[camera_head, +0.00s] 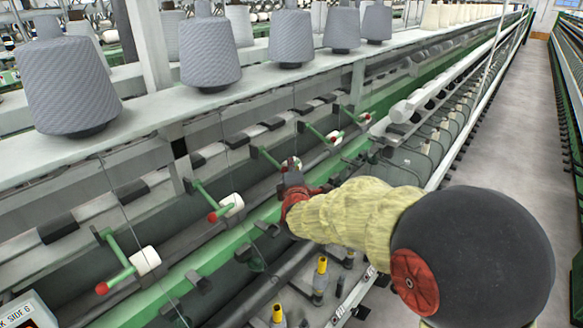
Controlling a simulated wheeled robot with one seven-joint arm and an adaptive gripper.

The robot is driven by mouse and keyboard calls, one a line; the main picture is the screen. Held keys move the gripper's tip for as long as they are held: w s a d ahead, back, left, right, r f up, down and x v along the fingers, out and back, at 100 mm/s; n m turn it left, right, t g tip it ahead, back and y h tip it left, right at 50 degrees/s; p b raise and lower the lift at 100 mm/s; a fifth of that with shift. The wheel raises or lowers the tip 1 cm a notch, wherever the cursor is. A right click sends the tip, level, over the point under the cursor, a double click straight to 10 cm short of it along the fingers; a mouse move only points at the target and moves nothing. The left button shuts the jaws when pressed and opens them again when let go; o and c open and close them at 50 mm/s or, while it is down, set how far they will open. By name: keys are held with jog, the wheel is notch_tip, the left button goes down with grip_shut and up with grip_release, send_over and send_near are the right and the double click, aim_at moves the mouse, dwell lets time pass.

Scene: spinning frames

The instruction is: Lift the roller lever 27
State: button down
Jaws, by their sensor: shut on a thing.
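Several green roller levers with white rollers and red knobs stand in a row along the spinning frame. My gripper (292,176), dark and red at the end of my yellow-sleeved arm, is at the middle lever (268,156) and shut on it. That lever's white roller (291,162) shows just above my fingers; its knob end is mostly hidden by them. No number is readable on the levers. Two levers on the left, one (202,194) and one nearer (119,252), are apart from my gripper, as is one beyond it (316,132).
Large grey yarn cones (66,84) stand on the shelf above the levers. A green rail (222,256) runs below them. Yellow-topped spindles (321,279) stand below my arm. A clear grey aisle floor (500,140) lies to the right.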

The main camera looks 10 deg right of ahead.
jog(key=shift+r, duration=0.4)
